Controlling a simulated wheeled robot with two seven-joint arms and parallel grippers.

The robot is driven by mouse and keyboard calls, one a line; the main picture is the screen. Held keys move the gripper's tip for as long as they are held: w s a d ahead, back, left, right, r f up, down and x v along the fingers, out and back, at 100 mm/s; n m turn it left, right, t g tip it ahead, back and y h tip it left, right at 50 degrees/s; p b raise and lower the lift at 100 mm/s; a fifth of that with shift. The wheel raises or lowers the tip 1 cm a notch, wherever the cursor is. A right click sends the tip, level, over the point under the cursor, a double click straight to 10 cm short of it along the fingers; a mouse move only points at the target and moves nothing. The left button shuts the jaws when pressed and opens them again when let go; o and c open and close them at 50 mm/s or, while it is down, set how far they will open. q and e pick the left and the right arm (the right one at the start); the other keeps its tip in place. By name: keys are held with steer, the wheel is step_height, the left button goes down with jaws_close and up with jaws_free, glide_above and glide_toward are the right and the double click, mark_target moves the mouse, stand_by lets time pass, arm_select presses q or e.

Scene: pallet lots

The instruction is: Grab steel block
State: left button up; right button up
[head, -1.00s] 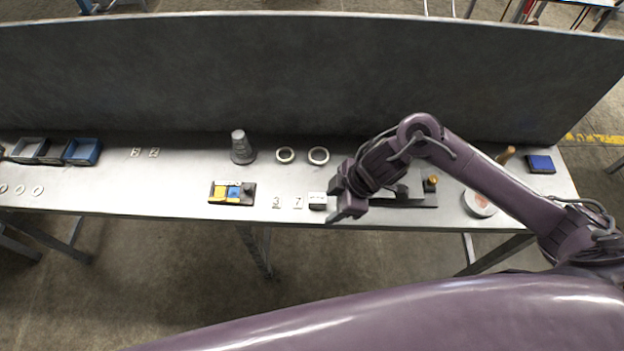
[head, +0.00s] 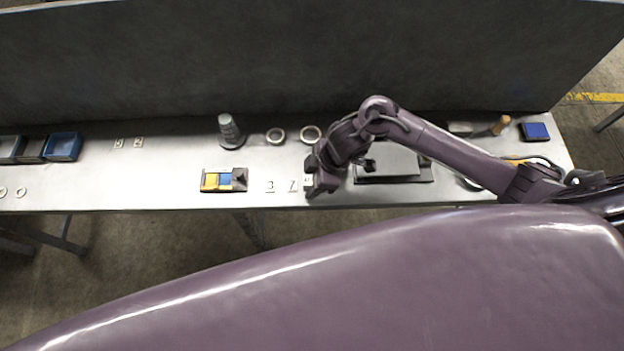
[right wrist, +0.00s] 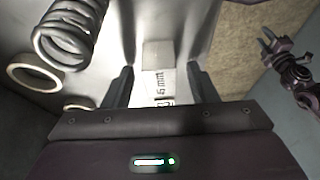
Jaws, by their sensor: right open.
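The steel block (head: 307,181) shows in the head view only as a pale sliver beside my right gripper (head: 316,178), which hides the rest. In the right wrist view, a pale block face with dark lettering ending in "mm" (right wrist: 163,82) lies between the fingers of my right gripper (right wrist: 161,88). A plain grey square face (right wrist: 157,52) shows just beyond it; I cannot tell whether both belong to one block. The right gripper is open, with a finger on each side and gaps visible.
Number plates (head: 281,186) and a tray with yellow and blue pieces (head: 224,180) lie to the left. A grey stepped cone (head: 229,130) and two rings (head: 293,135) stand behind. A dark flat plate (head: 393,165) is at right. A tall grey panel (head: 300,55) backs the bench.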

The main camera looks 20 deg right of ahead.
jaws_close()
steer(key=shift+r, duration=0.1)
stand_by(0.4)
